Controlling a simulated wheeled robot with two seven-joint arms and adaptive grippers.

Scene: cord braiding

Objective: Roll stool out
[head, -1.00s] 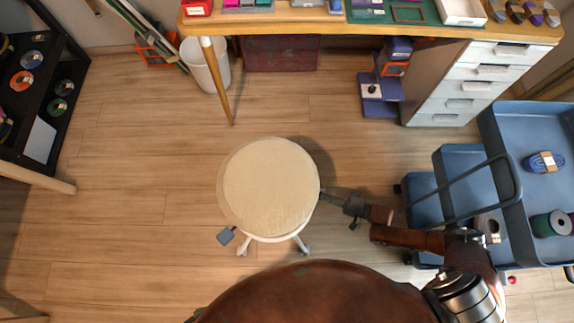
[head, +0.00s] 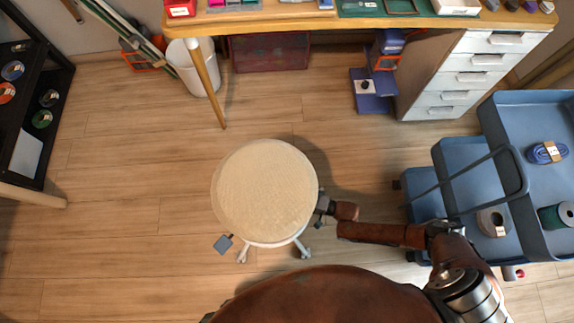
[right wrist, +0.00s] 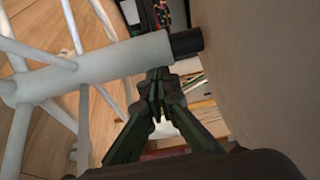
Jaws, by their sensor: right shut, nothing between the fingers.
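The stool (head: 265,190) has a round cream seat and white legs, and stands upright on the wood floor in the middle of the head view. A small grey paddle (head: 223,243) shows at its lower left. My right gripper reaches in from the right, and its fingertips are hidden under the seat's right edge in the head view. In the right wrist view my right gripper (right wrist: 158,78) is shut and empty, close to the stool's white column (right wrist: 110,65). I cannot tell whether it touches. The seat's underside (right wrist: 255,70) fills the right. My left gripper is not in view.
A desk (head: 350,24) with a drawer unit (head: 455,80) stands at the back, with a white bin (head: 196,70) below. A blue cart (head: 515,180) stands at the right, close to my right arm. A black rack (head: 35,110) stands at the left. Floor left of the stool is clear.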

